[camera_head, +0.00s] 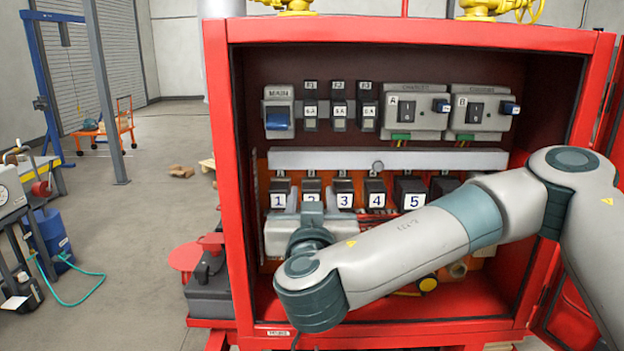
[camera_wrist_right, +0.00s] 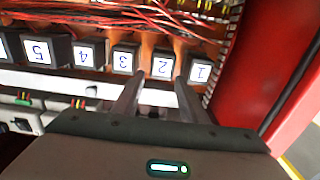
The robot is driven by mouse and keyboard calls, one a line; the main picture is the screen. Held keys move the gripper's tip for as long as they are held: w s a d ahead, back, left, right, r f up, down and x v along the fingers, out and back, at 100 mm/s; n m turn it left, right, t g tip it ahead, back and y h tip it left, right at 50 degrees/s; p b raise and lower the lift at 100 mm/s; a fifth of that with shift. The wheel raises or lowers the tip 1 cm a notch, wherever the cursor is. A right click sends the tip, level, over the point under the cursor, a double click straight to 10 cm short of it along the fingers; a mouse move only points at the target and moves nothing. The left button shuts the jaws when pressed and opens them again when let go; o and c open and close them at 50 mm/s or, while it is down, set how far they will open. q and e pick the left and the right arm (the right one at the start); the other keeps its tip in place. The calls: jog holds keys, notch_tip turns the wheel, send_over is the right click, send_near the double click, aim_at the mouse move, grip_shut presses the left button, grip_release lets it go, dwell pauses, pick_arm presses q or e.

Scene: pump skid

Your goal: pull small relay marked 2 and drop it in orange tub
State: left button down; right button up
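The small relay marked 2 (camera_head: 312,187) sits in the row of numbered relays inside the red cabinet. It also shows, upside down, in the right wrist view (camera_wrist_right: 162,68). My right gripper (camera_head: 312,200) is at this relay, with one finger on each side of it. In the right wrist view the fingers (camera_wrist_right: 159,84) are apart, with the relay's tip between them; I cannot tell whether they touch it. My left gripper is not in view. I do not see an orange tub in either view.
Relay 1 (camera_head: 278,200) and relay 3 (camera_head: 344,200) stand close on either side. A pale rail (camera_head: 430,159) runs above the row. Breakers and switches (camera_head: 415,107) are higher up. Red cabinet walls (camera_head: 220,150) bound the space. Loose red wires (camera_wrist_right: 110,18) lie beyond the relays.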

aim_at(311, 192)
jog(key=shift+w+r+p, duration=0.15)
jog(key=shift+w+p, duration=0.25)
jog(key=shift+w, duration=1.25)
jog(key=c, duration=0.8)
jog(key=shift+c, duration=0.2)
jog(key=shift+s+f, duration=0.15)
jog(key=shift+f, duration=0.05)
jog(key=shift+s+a, duration=0.1)
jog(key=shift+s, duration=0.25)
jog(key=shift+s+b, duration=0.8)
jog(key=shift+s, duration=0.25)
jog(key=shift+s, duration=0.1)
